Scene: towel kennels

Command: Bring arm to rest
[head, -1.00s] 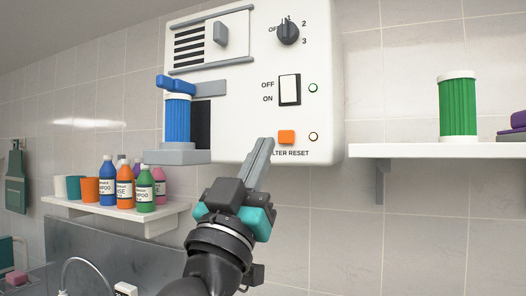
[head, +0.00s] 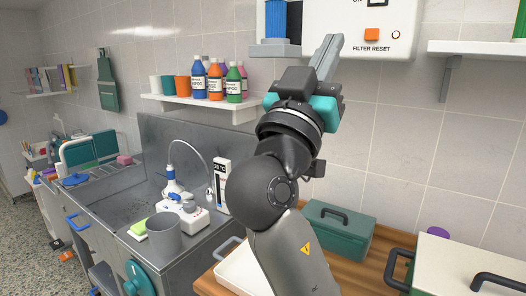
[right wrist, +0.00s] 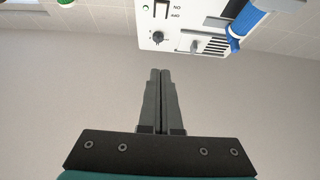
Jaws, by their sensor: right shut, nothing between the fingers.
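My right gripper (head: 327,52) is raised in front of the white wall unit (head: 340,18), just left of its orange filter reset button (head: 372,34) in the head view. Its fingers are shut with nothing between them. In the right wrist view the shut fingers (right wrist: 159,72) point toward the wall unit (right wrist: 180,42), which appears upside down. A gap of bare wall shows around the fingertips there. My left gripper is in neither view.
A shelf of bottles and cups (head: 158,97) hangs left of my arm. Below are a steel sink (head: 160,150), a grey cup (head: 164,238), a green toolbox (head: 338,232) and a white tray (head: 232,275). Another shelf (head: 480,47) is at the right.

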